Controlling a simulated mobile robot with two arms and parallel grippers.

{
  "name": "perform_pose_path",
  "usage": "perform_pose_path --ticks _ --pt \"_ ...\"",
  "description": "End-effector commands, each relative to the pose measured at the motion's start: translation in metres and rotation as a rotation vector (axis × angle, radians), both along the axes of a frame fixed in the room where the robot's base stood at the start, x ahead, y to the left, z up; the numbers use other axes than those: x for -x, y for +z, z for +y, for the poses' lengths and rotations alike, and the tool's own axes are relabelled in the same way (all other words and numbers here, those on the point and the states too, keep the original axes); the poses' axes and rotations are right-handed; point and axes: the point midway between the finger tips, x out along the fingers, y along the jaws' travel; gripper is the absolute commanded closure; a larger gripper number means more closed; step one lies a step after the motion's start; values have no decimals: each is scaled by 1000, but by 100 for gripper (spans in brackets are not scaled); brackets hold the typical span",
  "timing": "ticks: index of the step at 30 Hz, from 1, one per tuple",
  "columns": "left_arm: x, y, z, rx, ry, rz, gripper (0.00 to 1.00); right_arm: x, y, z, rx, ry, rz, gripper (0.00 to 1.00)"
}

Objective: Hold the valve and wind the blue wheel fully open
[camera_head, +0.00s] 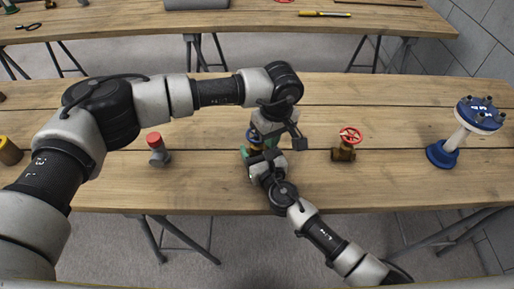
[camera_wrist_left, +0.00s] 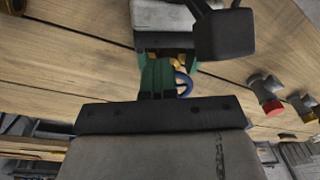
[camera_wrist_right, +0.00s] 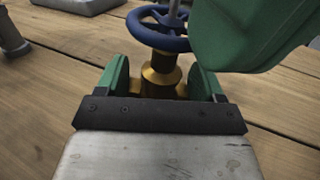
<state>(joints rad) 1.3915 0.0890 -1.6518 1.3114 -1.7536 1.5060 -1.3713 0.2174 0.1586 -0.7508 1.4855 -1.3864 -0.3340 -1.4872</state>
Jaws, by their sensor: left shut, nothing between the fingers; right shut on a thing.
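The brass valve (camera_wrist_right: 160,78) stands upright on the table with its blue wheel (camera_wrist_right: 150,36) on top. In the head view the blue wheel (camera_head: 251,135) is partly hidden by my grippers. My right gripper (camera_wrist_right: 160,88) is shut on the brass valve body, a green finger on each side, below the wheel. My left gripper (camera_wrist_left: 160,75) comes from above and is shut with nothing between its fingers. Its green fingers are beside the blue wheel (camera_wrist_left: 184,84); a large green finger shows at upper right in the right wrist view. I cannot tell whether it touches the wheel.
On the wooden table (camera_head: 390,100), a brass valve with a red wheel (camera_head: 347,145) stands to the right. A blue-flanged white pipe (camera_head: 466,132) is farther right. A red-topped grey fitting (camera_head: 157,149) and a yellow-brown cylinder (camera_head: 9,151) stand to the left.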

Motion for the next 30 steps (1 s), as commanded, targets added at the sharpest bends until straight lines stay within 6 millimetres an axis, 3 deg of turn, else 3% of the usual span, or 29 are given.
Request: perform_pose_path --ticks 1,30 --pt "4 -13 -2 -1 -8 14 100 4 3 9 -5 22 -9 71" --pt "8 -13 -11 1 -11 17 100 4 3 9 -6 22 -8 71"
